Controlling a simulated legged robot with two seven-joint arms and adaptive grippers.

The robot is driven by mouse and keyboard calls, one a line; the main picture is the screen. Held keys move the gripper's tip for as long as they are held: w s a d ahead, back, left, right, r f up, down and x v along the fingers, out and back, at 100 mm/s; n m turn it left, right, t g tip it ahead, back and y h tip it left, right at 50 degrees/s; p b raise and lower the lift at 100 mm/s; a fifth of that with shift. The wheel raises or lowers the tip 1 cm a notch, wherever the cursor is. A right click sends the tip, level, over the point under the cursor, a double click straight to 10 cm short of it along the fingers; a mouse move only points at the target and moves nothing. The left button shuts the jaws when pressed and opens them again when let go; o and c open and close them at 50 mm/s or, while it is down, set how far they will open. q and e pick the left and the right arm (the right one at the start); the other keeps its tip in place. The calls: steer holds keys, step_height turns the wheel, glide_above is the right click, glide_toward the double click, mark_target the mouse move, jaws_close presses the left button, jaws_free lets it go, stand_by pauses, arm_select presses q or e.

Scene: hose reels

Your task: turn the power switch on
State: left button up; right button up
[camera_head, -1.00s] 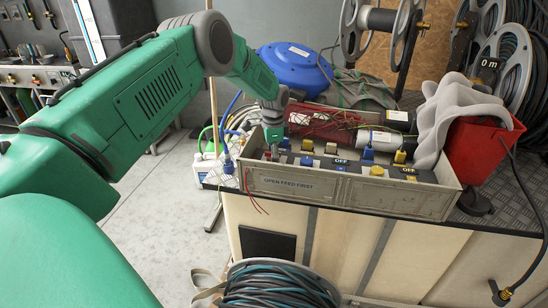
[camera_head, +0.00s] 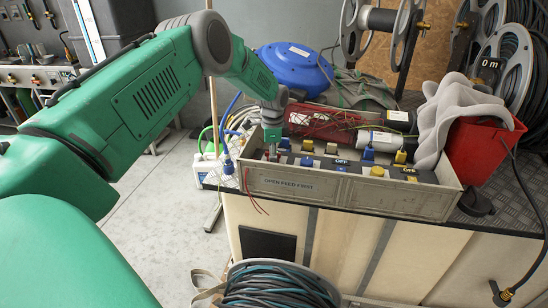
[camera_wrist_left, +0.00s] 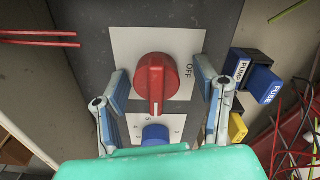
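The power switch is a red rotary knob (camera_wrist_left: 152,84) on a white plate marked OFF, best seen in the left wrist view. Its pointer ridge lies roughly along the picture's vertical, while the OFF label is at the upper right. My left gripper (camera_wrist_left: 160,88) is open, with one finger on each side of the knob and visible gaps between. In the head view my left gripper (camera_head: 271,150) reaches down into the left end of the grey box (camera_head: 340,192) and largely hides the knob there. My right gripper is not in view.
A blue knob (camera_wrist_left: 155,134) sits just below the red one. Blue and yellow fuse blocks (camera_wrist_left: 264,84) stand close to the right finger. Red wires (camera_head: 318,124) and a red bin (camera_head: 478,150) with grey cloth are behind and right.

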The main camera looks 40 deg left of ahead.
arm_select(q)
step_height(320, 180, up, 12)
steer(key=shift+w+f, duration=0.1)
steer(key=shift+f, duration=0.05)
stand_by(0.5)
stand_by(0.5)
